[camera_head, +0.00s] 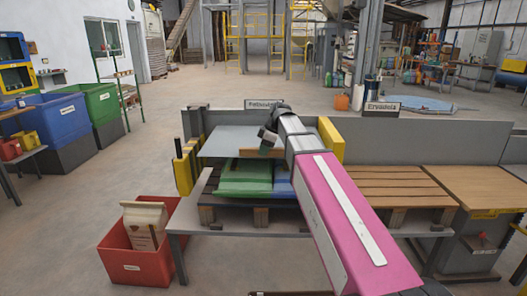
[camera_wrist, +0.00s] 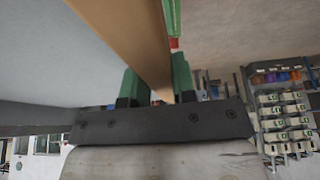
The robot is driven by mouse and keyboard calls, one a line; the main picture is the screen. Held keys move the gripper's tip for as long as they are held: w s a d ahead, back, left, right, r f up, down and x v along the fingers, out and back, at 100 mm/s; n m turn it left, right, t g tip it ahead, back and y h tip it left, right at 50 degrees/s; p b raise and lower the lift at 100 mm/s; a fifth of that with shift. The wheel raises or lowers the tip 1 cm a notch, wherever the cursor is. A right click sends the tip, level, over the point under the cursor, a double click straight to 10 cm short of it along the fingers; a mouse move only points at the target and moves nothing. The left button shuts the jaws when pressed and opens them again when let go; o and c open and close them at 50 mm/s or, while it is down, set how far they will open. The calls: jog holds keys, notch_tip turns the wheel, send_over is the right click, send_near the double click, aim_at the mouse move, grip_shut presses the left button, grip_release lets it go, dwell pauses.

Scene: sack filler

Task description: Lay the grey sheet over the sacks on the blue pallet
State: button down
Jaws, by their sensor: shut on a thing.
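The grey sheet (camera_head: 228,141) is a flat light-grey panel above the sacks in the head view. Its broad face fills the left of the wrist view (camera_wrist: 50,50). My gripper (camera_wrist: 157,86) has green fingers on either side of a tan strip (camera_wrist: 135,35) along the sheet's edge. In the head view my gripper is at the sheet's right side, partly hidden by my arm. A green sack (camera_head: 245,182) and a blue sack (camera_head: 282,184) lie below on a pallet (camera_head: 207,190), which looks brown. My arm hides part of the sacks; I cannot tell whether the sheet touches them.
Yellow uprights (camera_head: 183,168) stand left of the pallet, and a yellow panel (camera_head: 331,140) stands right of the sheet. A grey wall (camera_head: 430,142) runs behind. A bare slatted pallet (camera_head: 385,180) is to the right. A red bin (camera_head: 135,262) with a paper sack stands front left.

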aim_at(274, 149)
jog(key=shift+f, duration=4.9)
jog(key=c, duration=0.8)
grip_release()
jog(key=shift+c, duration=0.2)
jog(key=v, duration=1)
jog(key=shift+d+r, duration=0.2)
jog(key=shift+r, duration=0.15)
